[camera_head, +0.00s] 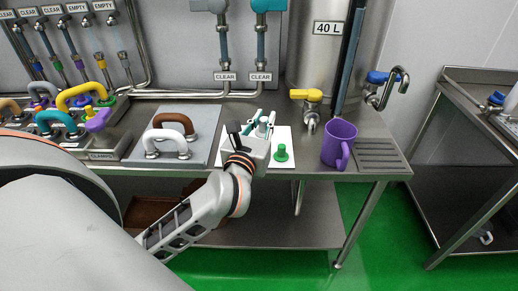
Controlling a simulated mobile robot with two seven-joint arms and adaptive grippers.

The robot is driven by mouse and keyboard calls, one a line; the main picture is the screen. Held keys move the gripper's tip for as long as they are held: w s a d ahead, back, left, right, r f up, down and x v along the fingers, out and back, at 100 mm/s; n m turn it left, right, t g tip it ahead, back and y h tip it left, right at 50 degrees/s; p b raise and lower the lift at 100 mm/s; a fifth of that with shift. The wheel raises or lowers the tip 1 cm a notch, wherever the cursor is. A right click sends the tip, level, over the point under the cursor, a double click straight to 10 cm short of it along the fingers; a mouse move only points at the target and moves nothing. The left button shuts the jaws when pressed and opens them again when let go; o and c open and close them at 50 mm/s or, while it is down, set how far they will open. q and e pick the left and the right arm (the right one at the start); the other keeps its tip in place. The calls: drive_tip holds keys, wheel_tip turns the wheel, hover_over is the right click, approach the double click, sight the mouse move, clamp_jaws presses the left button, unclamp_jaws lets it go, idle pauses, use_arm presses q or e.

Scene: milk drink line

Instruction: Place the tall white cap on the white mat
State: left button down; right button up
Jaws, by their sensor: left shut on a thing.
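The white mat (290,133) lies on the steel bench, left of the purple mug. My left gripper (261,127) is over the mat's back left part, its arm coming in from the lower left. It is shut on a small whitish piece (263,121), which looks like the tall white cap; the fingers partly hide it. I cannot tell whether the cap touches the mat. A green cap (281,153) stands upright on the mat, just right of the gripper. My right gripper is not in view.
A purple mug (339,143) stands right of the mat, beside a drain grille (379,154). A yellow-handled tap (307,96) hangs behind. A grey board with brown and white handles (204,122) lies left. Several coloured clamps crowd the far left.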

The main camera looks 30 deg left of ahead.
use_arm(q)
drive_tip(key=w+a+r+n+g+y+b, duration=0.2)
drive_tip(key=w+a+r+n+y+b, duration=0.15)
drive_tip(key=w+a+r, duration=0.4)
drive_tip(key=shift+m+y, duration=0.25)
drive_tip(key=shift+y, duration=0.1)
drive_tip(key=f+b, duration=0.1)
drive_tip(key=f, duration=0.5)
drive_tip(key=f+b, duration=0.2)
drive_tip(key=f, duration=0.5)
drive_tip(key=f+b, duration=0.2)
drive_tip(key=f, duration=0.5)
drive_tip(key=shift+w+a, duration=0.25)
drive_tip(key=shift+f, duration=0.35)
drive_tip(key=shift+r, duration=0.1)
drive_tip(key=shift+b, duration=0.3)
drive_tip(key=c, duration=2.2)
unclamp_jaws()
drive_tip(key=shift+f, duration=0.2)
drive_tip(key=shift+o, duration=1.2)
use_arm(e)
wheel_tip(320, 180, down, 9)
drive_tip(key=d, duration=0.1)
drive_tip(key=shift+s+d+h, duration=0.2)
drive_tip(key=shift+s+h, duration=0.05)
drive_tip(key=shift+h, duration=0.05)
